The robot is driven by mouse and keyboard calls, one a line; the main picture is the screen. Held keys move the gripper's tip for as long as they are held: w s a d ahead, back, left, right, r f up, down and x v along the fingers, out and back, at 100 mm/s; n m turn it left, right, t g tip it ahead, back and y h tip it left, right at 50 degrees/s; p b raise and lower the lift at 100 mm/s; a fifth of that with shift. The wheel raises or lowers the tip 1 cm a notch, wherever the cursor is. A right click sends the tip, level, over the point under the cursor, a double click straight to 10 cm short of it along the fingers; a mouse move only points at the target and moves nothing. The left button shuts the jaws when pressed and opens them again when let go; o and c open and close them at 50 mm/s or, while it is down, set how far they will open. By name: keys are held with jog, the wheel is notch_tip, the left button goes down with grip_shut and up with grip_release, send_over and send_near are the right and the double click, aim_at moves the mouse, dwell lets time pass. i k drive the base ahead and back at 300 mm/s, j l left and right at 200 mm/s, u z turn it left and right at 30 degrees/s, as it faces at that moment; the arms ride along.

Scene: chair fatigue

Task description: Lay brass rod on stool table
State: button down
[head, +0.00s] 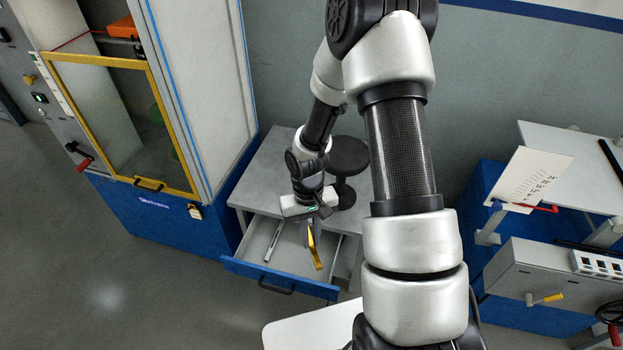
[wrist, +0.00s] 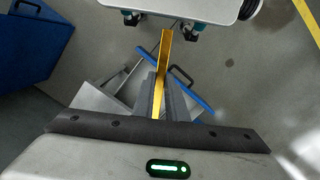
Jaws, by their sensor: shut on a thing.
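A flat, gold-coloured brass rod (head: 315,250) hangs down from my gripper (head: 308,222) over an open drawer. In the wrist view the brass rod (wrist: 163,75) sits between the two fingers of my gripper (wrist: 158,95), which are shut on it. The head view does not clearly show whether the rod's lower end touches the drawer.
The open drawer (head: 240,268) has a blue front with a black handle and holds a thin silver bar (head: 273,241). A tall cabinet (head: 200,90) with a yellow-framed door stands left of the table. Another bench (head: 590,160) stands at the right. The left floor is clear.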

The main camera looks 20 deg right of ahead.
aim_at(275, 184)
jog(key=k+j+z, duration=0.1)
jog(key=j, duration=0.2)
jog(key=k+j+z, duration=0.15)
jog(key=j+z, duration=0.1)
jog(key=j, duration=0.3)
jog(key=j+z, duration=0.25)
jog(key=j, duration=0.2)
jog(key=k+j+z, duration=0.25)
jog(key=j, duration=0.15)
jog(key=j+z, duration=0.4)
jog(key=j, duration=0.55)
jog(key=i+j+z, duration=0.1)
jog(key=j+z, duration=0.15)
jog(key=j, duration=0.2)
jog(key=j+z, duration=0.25)
jog(key=j, duration=0.2)
jog(key=i+j+z, duration=0.3)
jog(key=i+j, duration=0.15)
jog(key=j, duration=0.25)
jog(key=i+j+z, duration=0.15)
jog(key=j, duration=0.25)
